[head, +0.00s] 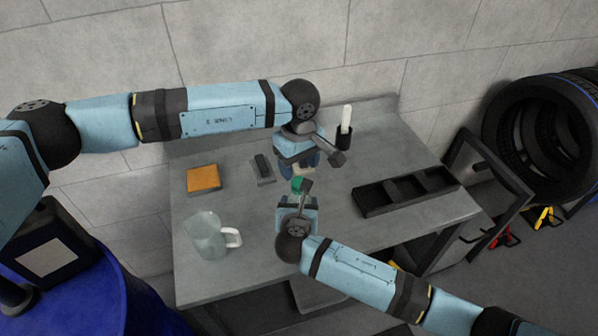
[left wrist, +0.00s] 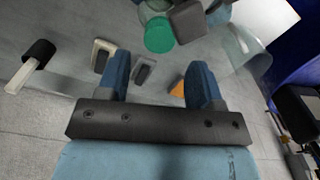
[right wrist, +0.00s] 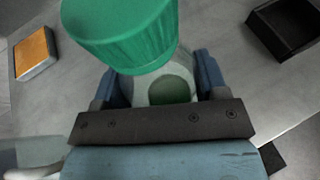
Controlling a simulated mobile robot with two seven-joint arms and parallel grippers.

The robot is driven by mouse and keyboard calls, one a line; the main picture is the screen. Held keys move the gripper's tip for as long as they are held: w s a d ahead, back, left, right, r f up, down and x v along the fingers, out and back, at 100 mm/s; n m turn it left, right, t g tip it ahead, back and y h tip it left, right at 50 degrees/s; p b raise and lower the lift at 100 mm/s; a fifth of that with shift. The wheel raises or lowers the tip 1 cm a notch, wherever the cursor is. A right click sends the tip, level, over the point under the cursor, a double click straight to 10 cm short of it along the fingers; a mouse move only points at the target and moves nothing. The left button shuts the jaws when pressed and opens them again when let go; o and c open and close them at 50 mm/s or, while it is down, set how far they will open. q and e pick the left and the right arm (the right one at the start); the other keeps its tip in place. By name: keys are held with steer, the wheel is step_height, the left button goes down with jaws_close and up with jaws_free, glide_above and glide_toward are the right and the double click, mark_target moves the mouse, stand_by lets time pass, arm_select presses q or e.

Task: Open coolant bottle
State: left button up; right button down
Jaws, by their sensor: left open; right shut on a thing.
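The coolant bottle has a green cap (head: 298,184) and a pale translucent body (right wrist: 150,90). In the right wrist view the cap (right wrist: 125,38) sits on top of the bottle. My right gripper (head: 297,200) is shut on the bottle body below the cap, with a finger on each side. My left gripper (head: 297,164) is open and empty on the far side of the bottle. In the left wrist view the green cap (left wrist: 159,36) lies beyond the fingertips (left wrist: 160,75), apart from them. Much of the bottle is hidden in the head view.
The grey table (head: 235,280) holds a clear jug (head: 207,240) front left, an orange block (head: 203,178), a small dark-topped item (head: 263,168), a black cup with a white stick (head: 345,130) and a black divided tray (head: 405,192). A blue drum (head: 80,290) stands left, tyres (head: 545,120) right.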

mark_target(299, 182)
arm_select(q)
step_height(299, 182, up, 2)
steer(key=shift+r+n, duration=0.2)
steer(key=shift+n, duration=0.4)
steer(key=shift+f, duration=3.95)
steer(key=shift+c, duration=0.3)
steer(key=c, duration=0.9)
steer(key=o, duration=1)
steer(key=shift+o, duration=0.2)
steer(key=shift+r, duration=0.1)
steer(key=shift+r, duration=2.2)
arm_select(e)
steer(key=shift+c, duration=0.4)
jaws_free()
